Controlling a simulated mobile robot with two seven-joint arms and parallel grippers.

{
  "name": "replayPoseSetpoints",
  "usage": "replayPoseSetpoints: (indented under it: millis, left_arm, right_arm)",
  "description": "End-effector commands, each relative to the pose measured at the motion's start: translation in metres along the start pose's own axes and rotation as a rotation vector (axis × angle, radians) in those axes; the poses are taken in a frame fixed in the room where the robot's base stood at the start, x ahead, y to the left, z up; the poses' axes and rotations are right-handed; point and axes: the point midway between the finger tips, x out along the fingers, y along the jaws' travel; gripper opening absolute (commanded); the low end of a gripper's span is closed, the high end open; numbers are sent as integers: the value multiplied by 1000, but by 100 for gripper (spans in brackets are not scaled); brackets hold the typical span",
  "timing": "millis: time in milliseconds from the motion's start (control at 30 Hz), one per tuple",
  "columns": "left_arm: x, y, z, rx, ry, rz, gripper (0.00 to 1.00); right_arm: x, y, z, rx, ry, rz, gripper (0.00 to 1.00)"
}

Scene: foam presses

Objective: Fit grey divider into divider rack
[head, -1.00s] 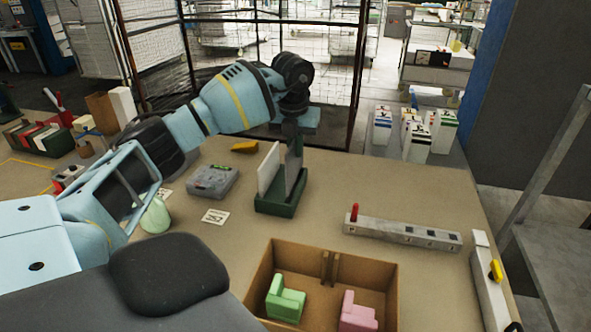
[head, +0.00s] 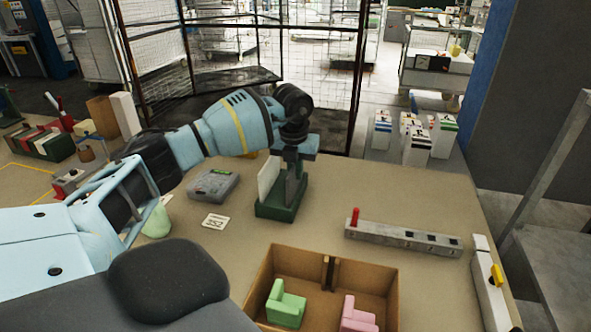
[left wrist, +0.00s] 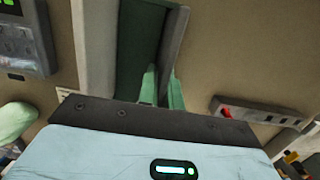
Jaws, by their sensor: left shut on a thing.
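The dark green divider rack (head: 275,211) stands on the table near the middle of the head view. A white divider (head: 267,178) stands upright in its left side. My left gripper (head: 292,170) is above the rack's right side, shut on the grey divider (head: 297,190). The grey divider is upright, with its lower edge down at the rack; the fingers cover its upper part. I cannot see whether it is fully seated. In the left wrist view, the white divider (left wrist: 95,45), the rack (left wrist: 139,45) and the grey divider (left wrist: 173,45) lie side by side. My right gripper is not in view.
A grey device (head: 212,186) and a white card (head: 215,221) lie left of the rack. A cardboard box (head: 322,262) with green and pink pieces stands in front. A grey bar with a red peg (head: 403,238) lies to the right. Bare table surrounds the rack.

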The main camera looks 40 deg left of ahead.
Motion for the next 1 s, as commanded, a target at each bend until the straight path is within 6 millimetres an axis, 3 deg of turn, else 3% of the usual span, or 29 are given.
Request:
replayPoseSetpoints:
  millis: [67, 100, 267, 667, 1000]
  left_arm:
    - [3, 0, 0, 0, 1, 0, 0]
    - [3, 0, 0, 0, 0, 0, 9]
    - [2, 0, 0, 0, 0, 0, 29]
    - [-6, 0, 0, 1, -1, -2, 29]
    - [-70, -1, 1, 1, -4, -3, 29]
  right_arm:
    - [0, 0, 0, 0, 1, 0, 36]
    - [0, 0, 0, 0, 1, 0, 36]
    - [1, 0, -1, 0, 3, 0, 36]
    - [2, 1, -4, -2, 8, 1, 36]
    - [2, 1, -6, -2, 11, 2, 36]
